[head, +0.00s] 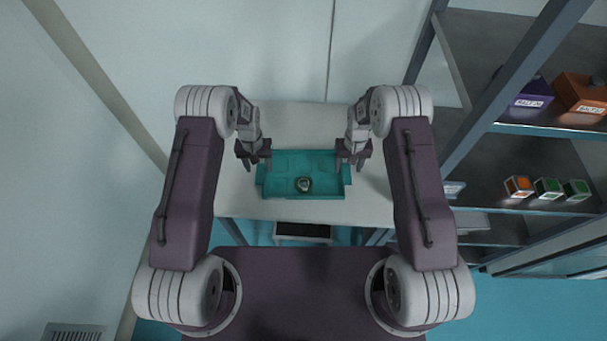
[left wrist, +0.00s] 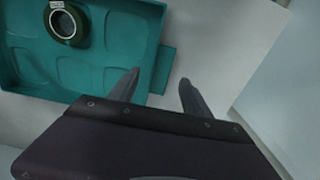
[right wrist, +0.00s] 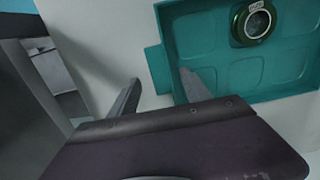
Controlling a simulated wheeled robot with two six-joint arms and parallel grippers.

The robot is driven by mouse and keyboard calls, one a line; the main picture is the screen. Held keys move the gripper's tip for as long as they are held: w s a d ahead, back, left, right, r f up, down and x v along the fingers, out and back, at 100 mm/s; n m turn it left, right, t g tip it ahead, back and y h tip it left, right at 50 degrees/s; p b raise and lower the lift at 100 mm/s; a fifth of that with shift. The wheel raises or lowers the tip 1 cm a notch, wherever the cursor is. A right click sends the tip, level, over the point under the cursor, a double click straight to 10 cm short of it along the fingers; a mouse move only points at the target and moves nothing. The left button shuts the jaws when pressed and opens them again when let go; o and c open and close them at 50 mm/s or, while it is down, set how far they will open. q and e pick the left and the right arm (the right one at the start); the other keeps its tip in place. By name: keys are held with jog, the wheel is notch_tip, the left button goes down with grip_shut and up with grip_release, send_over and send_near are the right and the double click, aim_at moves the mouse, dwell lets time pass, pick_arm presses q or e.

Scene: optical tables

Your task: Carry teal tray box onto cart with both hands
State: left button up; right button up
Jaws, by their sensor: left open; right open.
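The teal tray box (head: 283,186) rests on a pale table (head: 300,118) in the head view, with a small round dark green item with a lens-like face (head: 304,184) inside it. My left gripper (head: 254,166) is open at the tray's left end. In the left wrist view its fingers (left wrist: 155,92) are apart near the tray's side tab (left wrist: 163,70). My right gripper (head: 351,166) is open at the tray's right end. In the right wrist view its fingers (right wrist: 160,92) stand either side of the tab (right wrist: 158,70). I cannot tell whether either touches. No cart is clearly identifiable.
A metal shelf unit (head: 480,110) stands at the right with a purple box (head: 530,95), an orange-brown box (head: 582,93) and several small boxes (head: 548,188). A wall is close behind the table and at the left. The tabletop around the tray is clear.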

pick_arm(q)
jog(key=shift+f, duration=1.4)
pick_arm(e)
jog(key=shift+f, duration=1.4)
pick_arm(q)
grip_shut()
pick_arm(e)
grip_shut()
